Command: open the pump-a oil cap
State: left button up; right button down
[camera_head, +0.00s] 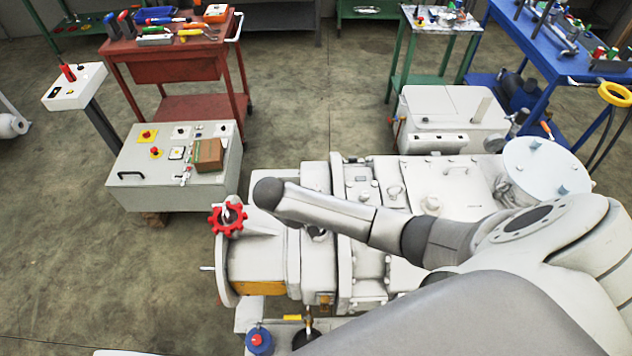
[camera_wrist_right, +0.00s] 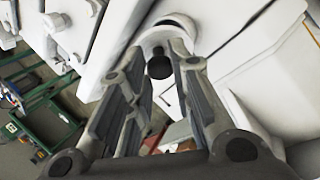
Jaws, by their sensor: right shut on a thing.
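In the right wrist view, my right gripper (camera_wrist_right: 160,55) has its two fingers closed around a small dark cap (camera_wrist_right: 159,67). The cap sits between the fingertips, by a pale round fitting with a dark opening (camera_wrist_right: 178,21) on a white machine body. I cannot tell whether the cap is seated in a port or free of it. In the head view, the large pale pump (camera_head: 300,240) stands in the middle, partly covered by my arm. The right gripper is hidden there. My left gripper is in neither view.
A red hand wheel (camera_head: 228,217) sticks out at the pump's left end. A grey control box (camera_head: 170,165) stands left of it. A red tool cart (camera_head: 170,67), a green-legged table (camera_head: 440,18) and a blue bench (camera_head: 545,45) stand farther back. The floor between them is open.

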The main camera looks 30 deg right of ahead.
jog(key=shift+w+a+f+n+g+h+b, duration=0.15)
jog(key=shift+w+a+g+h+b, duration=0.25)
jog(key=shift+a+h+b, duration=0.4)
jog(key=shift+w+a+f+n+g+h+b, duration=0.2)
jog(key=shift+a+g+h+b, duration=0.3)
jog(key=shift+h, duration=0.55)
jog(key=shift+w+a+f+n+g+h+b, duration=0.15)
jog(key=shift+w+a+g+h+b, duration=0.3)
jog(key=shift+h+b, duration=0.45)
jog(key=shift+w+a+f+g+h+b, duration=0.25)
jog(key=shift+a+g+h+b, duration=0.25)
jog(key=shift+h+b, duration=0.7)
jog(key=shift+b, duration=0.5)
jog(key=c, duration=1.3)
grip_release()
jog(key=shift+w+f, duration=0.1)
